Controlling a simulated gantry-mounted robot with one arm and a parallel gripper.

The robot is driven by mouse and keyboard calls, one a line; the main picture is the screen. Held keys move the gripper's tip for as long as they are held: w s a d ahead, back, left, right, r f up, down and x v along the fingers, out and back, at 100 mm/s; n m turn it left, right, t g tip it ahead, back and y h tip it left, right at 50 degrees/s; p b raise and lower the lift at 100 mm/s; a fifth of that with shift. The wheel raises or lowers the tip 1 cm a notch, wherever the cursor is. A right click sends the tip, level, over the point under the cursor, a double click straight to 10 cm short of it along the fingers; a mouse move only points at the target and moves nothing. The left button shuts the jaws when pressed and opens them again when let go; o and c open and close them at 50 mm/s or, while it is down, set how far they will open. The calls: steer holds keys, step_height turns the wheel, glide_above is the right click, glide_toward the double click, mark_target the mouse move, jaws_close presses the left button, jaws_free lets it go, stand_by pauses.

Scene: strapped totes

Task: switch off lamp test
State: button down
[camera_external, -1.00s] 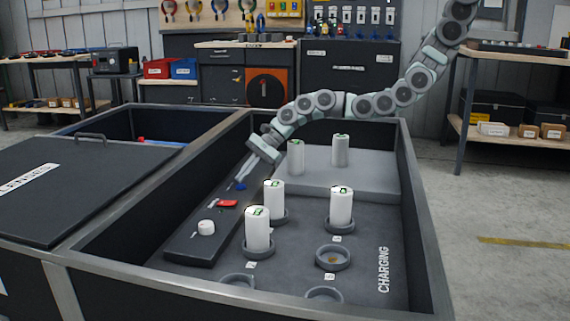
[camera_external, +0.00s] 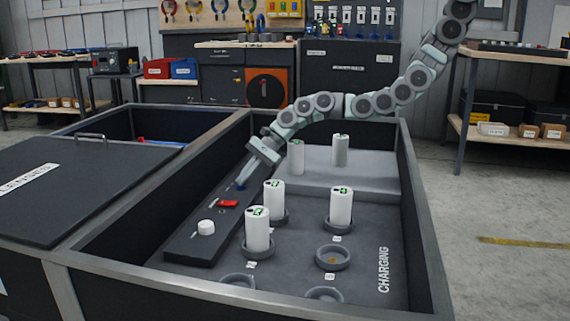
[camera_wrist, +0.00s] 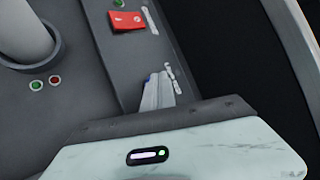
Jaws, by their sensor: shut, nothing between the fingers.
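The control panel (camera_external: 187,246) is a dark raised strip along the left inside the tote. A small blue part (camera_wrist: 147,77) on it shows only as a sliver beside my fingertips in the wrist view; the rest is hidden behind them. A red rocker or cover (camera_external: 228,203) sits nearer the camera on the panel; it also shows in the wrist view (camera_wrist: 127,20). My gripper (camera_external: 241,182) is shut and empty, its tips pointing down at the blue part. Contact cannot be told. The panel labels are too small to read.
A white round knob (camera_external: 206,227) is at the panel's near end. White cylinders (camera_external: 257,230) stand in grey ring holders right of the panel, and others (camera_external: 340,150) stand on a raised grey shelf (camera_external: 350,178). The tote walls (camera_external: 425,220) surround all this.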

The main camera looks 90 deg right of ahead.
mark_target(244, 185)
steer(key=shift+r, duration=0.1)
steer(key=shift+r+p, duration=0.4)
steer(key=shift+p, duration=0.4)
step_height(244, 185, up, 6)
steer(key=p, duration=0.6)
stand_by(0.4)
